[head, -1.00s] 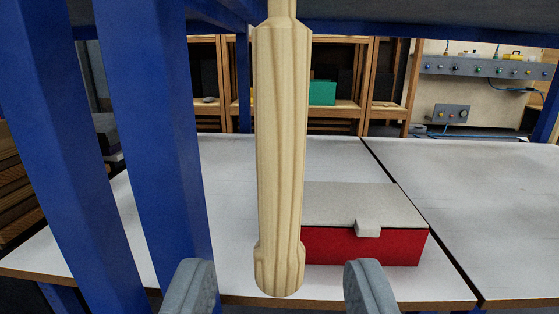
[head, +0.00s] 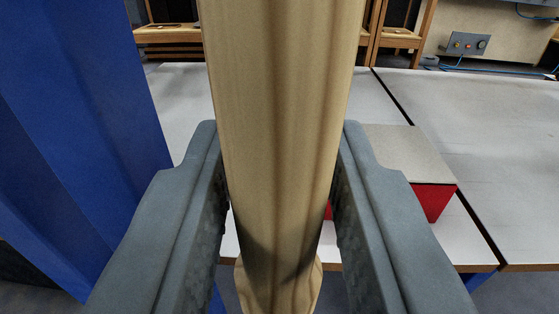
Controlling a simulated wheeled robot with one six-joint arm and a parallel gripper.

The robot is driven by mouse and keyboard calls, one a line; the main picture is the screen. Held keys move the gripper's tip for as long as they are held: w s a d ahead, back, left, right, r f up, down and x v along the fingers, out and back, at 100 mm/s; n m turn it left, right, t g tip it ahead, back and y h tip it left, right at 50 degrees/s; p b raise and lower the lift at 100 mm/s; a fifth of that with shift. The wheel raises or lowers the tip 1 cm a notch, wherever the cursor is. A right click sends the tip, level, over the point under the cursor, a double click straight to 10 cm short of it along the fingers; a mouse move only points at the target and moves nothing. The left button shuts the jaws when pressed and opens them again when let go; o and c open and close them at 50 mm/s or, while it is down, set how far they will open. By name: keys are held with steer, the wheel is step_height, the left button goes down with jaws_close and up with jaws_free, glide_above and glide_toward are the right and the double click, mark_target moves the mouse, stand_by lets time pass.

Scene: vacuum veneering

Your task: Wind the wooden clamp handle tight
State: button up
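The pale wooden clamp handle (head: 280,130) stands upright and very close in front of me. It runs out of the top of the view, and its flared lower end (head: 280,285) shows at the bottom edge. My gripper (head: 282,128) has one grey finger on each side of the handle. The fingers are spread, with narrow gaps visible beside the handle's lower part. Whether a fingertip touches the wood higher up is hard to see. The clamp's screw and the handle's upper end are out of view.
A blue frame post (head: 75,140) stands close on the left, near the left finger. Behind the handle is a white worktable (head: 470,120) with a red box with a grey lid (head: 435,200), partly hidden by the right finger. Wooden shelving (head: 405,35) stands at the back.

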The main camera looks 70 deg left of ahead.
jaws_close()
steer(key=shift+g, duration=0.3)
steer(key=shift+n+g, duration=0.3)
steer(key=shift+n+g+y, duration=0.4)
steer(key=shift+n+g, duration=0.1)
steer(key=shift+g, duration=0.1)
steer(key=shift+o, duration=2.1)
jaws_free()
steer(key=shift+d, duration=0.1)
